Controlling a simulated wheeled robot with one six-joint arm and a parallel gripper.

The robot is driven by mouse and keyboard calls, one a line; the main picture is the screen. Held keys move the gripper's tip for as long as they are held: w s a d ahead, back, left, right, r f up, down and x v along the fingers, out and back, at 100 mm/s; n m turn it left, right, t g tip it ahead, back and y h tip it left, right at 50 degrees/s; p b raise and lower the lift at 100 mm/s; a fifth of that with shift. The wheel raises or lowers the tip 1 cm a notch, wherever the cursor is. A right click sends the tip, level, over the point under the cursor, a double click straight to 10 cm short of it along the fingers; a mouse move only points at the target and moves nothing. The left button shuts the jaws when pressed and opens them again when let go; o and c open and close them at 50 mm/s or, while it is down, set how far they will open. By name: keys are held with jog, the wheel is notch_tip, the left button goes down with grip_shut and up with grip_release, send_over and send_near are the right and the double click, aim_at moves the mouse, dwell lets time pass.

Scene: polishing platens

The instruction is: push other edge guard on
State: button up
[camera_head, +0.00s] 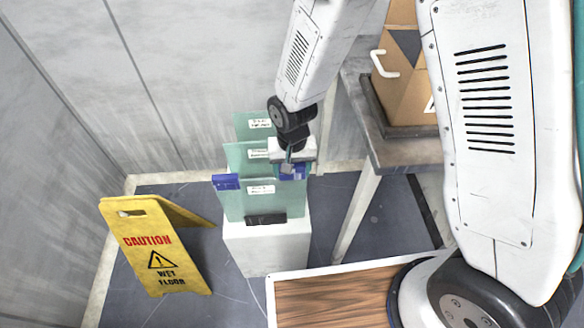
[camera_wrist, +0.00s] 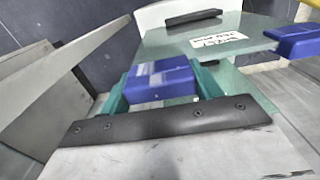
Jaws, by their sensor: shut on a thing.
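My gripper (camera_head: 290,164) is shut on a blue edge guard (camera_head: 294,173). In the wrist view the guard (camera_wrist: 160,80) sits between my teal fingers (camera_wrist: 161,92). It is at the upper right corner of the front green glass panel (camera_head: 247,204), which also shows in the wrist view (camera_wrist: 187,42). I cannot tell whether the held guard is seated on the glass edge or just beside it. The other blue edge guard (camera_head: 226,182) is on the panel's upper left corner; it also shows in the wrist view (camera_wrist: 297,42).
More labelled glass panels (camera_head: 253,121) stand behind the front one on a white pedestal (camera_head: 266,250). A black holder (camera_head: 266,219) is at the front panel's foot. A yellow wet-floor sign (camera_head: 155,245) stands left. A grey table (camera_head: 365,130) with a cardboard box (camera_head: 410,85) is right.

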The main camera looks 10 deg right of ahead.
jog(key=o, duration=1)
jog(key=shift+o, duration=0.2)
jog(key=shift+r, duration=3.9)
jog(key=shift+s+d+n, duration=0.2)
jog(key=shift+s+n, duration=0.1)
jog(key=shift+s, duration=0.05)
jog(key=s+d+r, duration=0.9)
jog(key=d+r, duration=0.1)
jog(key=r, duration=0.2)
jog(key=s+d+r+t, duration=0.1)
jog(key=s+d+r, duration=0.9)
jog(key=r, duration=0.2)
jog(key=shift+d, duration=0.2)
